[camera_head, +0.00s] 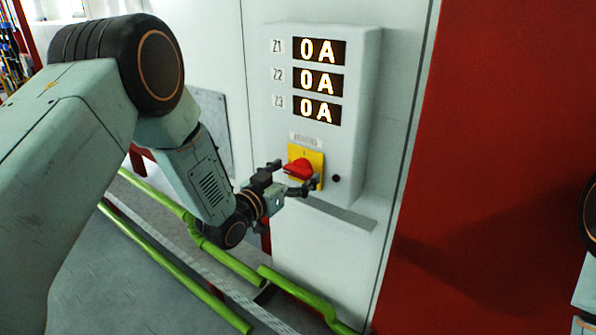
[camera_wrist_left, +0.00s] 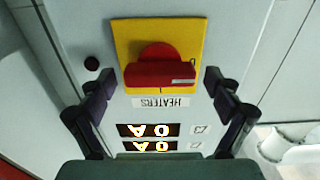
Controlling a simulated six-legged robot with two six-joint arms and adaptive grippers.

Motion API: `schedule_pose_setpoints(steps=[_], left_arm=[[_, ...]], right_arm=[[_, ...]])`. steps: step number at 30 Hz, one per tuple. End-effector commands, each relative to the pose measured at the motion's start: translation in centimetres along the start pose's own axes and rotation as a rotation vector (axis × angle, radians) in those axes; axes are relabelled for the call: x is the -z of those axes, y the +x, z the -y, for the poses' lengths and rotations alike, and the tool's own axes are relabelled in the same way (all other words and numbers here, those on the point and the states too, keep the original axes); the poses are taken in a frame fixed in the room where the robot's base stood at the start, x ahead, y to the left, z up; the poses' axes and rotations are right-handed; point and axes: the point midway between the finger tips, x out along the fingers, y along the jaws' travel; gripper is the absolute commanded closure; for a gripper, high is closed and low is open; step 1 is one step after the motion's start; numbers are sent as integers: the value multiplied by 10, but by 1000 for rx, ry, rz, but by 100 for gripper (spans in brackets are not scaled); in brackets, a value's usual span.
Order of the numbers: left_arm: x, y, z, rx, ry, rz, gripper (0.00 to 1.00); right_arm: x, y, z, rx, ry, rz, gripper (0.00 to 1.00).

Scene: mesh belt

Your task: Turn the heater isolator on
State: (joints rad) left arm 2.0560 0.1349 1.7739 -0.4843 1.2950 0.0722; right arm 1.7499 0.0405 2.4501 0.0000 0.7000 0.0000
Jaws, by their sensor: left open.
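The heater isolator is a red rotary handle (camera_head: 298,168) on a yellow square plate (camera_head: 319,160), low on a white panel box. In the left wrist view the red handle (camera_wrist_left: 160,73) lies crosswise, with a pale mark near its right end. The label under it reads HEATERS upside down. My left gripper (camera_head: 295,175) is open in front of the handle. In the wrist view its two fingers (camera_wrist_left: 158,82) stand to either side of the handle, with gaps showing. I cannot tell whether the fingertips reach handle depth. My right gripper is out of view.
Three displays (camera_head: 318,80) marked Z1, Z2 and Z3 each read 0 A. A small black button (camera_head: 336,178) sits right of the plate. A grey ledge (camera_head: 345,214) juts out below the box. Green pipes (camera_head: 225,262) run low along the floor. A red wall (camera_head: 500,150) stands at right.

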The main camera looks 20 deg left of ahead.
Motion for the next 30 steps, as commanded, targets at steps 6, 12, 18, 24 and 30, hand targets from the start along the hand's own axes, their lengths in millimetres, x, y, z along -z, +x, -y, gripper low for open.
schedule_pose_setpoints(steps=[6, 12, 18, 24, 30], left_arm=[[0, 12, 0, -3, 0, -1, 9], [0, 14, 1, -3, -1, 1, 9], [0, 14, 1, -2, 0, 1, 26], [0, 14, 1, -2, 0, 0, 43], [1, 14, 1, -3, 1, -2, 60]], right_arm=[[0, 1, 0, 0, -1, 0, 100], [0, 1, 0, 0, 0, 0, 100], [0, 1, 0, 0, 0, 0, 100], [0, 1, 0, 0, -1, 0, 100], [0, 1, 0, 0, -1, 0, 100]])
